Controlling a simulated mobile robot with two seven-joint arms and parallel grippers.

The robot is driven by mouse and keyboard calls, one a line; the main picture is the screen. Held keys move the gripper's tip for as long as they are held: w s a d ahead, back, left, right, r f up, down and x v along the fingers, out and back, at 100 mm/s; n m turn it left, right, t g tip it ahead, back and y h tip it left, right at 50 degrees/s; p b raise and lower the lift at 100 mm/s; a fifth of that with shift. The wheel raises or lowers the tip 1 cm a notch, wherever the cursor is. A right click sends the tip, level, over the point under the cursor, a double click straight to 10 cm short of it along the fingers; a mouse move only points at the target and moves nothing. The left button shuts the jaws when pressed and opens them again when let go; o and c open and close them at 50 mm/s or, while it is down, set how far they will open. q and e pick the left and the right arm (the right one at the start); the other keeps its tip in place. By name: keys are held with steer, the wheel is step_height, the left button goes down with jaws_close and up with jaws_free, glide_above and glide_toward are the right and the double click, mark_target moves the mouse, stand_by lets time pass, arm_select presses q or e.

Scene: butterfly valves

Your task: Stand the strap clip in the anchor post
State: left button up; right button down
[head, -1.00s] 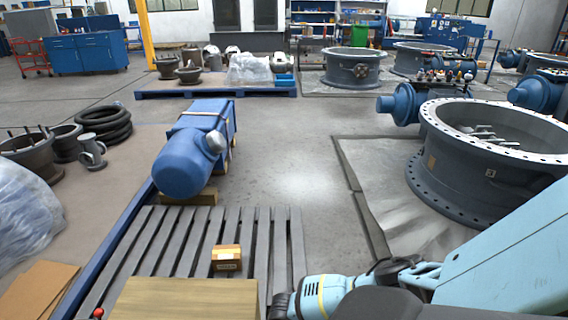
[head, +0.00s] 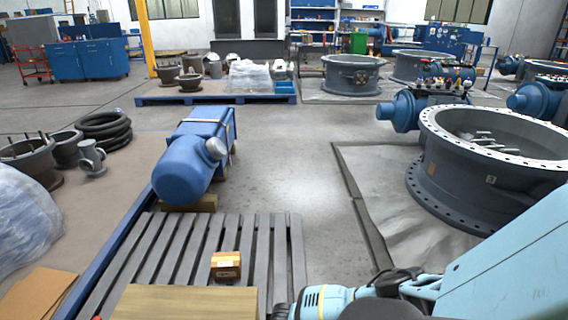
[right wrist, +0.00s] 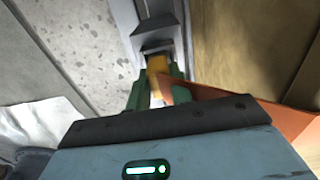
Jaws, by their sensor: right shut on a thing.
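In the right wrist view, my right gripper (right wrist: 157,92) has green fingers shut on a small yellow-orange piece, which looks like the strap clip (right wrist: 157,66). An orange strap (right wrist: 215,94) runs from beside the fingers to the right. Just beyond the clip is a grey metal part with a dark recess, which may be the anchor post (right wrist: 155,28). Whether the clip touches it or sits in it I cannot tell. In the head view my right arm comes in at the lower right, and its gripper is out of frame. My left gripper is not in view.
A wooden board (head: 185,303) is at the bottom edge. A blue motor (head: 190,165) lies behind the pallet. A large flanged valve ring (head: 450,185) stands at the right. The floor between is clear.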

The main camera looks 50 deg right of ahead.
steer(key=shift+f, duration=0.35)
stand_by(0.4)
steer(key=c, duration=1.2)
jaws_free()
steer(key=shift+o, duration=0.2)
steer(key=shift+r, duration=0.2)
step_height(320, 180, up, 6)
steer(key=p, duration=0.2)
steer(key=shift+r+p, duration=0.15)
steer(key=shift+p, duration=0.2)
steer(key=shift+r, duration=0.6)
